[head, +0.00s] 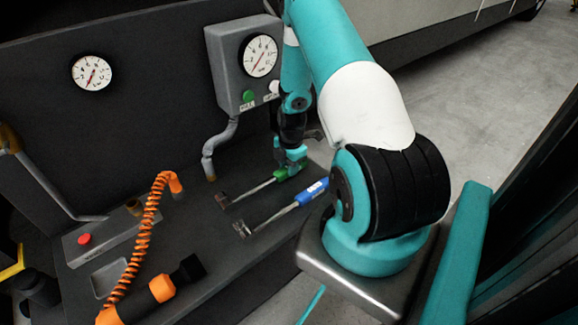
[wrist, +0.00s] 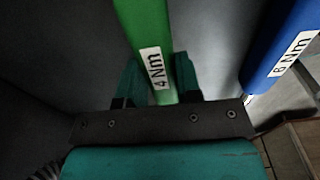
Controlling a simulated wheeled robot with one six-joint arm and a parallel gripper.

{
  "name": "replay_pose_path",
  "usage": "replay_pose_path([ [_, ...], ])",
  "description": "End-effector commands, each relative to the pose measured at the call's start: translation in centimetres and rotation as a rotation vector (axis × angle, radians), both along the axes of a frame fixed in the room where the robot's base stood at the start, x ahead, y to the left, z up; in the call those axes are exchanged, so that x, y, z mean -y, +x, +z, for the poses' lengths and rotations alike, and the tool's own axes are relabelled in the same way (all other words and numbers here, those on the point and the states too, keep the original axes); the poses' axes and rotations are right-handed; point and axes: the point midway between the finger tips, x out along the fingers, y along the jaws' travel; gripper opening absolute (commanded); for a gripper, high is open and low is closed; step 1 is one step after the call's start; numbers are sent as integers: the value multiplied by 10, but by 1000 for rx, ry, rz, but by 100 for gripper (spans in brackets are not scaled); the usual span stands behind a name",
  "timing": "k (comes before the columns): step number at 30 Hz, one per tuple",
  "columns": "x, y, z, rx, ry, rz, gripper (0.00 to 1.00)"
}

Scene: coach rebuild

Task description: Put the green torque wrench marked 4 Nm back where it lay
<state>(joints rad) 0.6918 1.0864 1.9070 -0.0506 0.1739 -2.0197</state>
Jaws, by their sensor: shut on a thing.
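The green torque wrench (wrist: 147,38) marked 4 Nm fills the middle of the wrist view, its label facing the camera. My gripper (wrist: 158,78) is shut on its green handle, with one teal finger on each side. In the head view my gripper (head: 290,166) is low over the dark bench, and the green handle (head: 281,175) shows at it. The wrench's steel shaft (head: 252,190) points down-left to its head. Whether the wrench touches the bench I cannot tell. The blue torque wrench (head: 311,192) marked 6 Nm lies beside it, roughly parallel; it also shows at right in the wrist view (wrist: 280,45).
A grey box with a gauge (head: 243,65) and a pipe (head: 220,140) stand behind the wrenches. At left are an orange coiled hose tool (head: 150,225), a panel with a red button (head: 84,239) and a shallow tray (head: 110,278). The bench's front edge is close to the blue wrench.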

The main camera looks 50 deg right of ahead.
Motion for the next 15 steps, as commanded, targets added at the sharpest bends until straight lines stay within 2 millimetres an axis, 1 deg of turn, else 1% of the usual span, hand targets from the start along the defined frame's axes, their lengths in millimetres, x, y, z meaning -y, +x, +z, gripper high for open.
replay_pose_path([
  [9, 0, 0, -6, 1, 0, 0, 0],
  [15, 0, 0, -6, 1, 0, 0, 0],
])
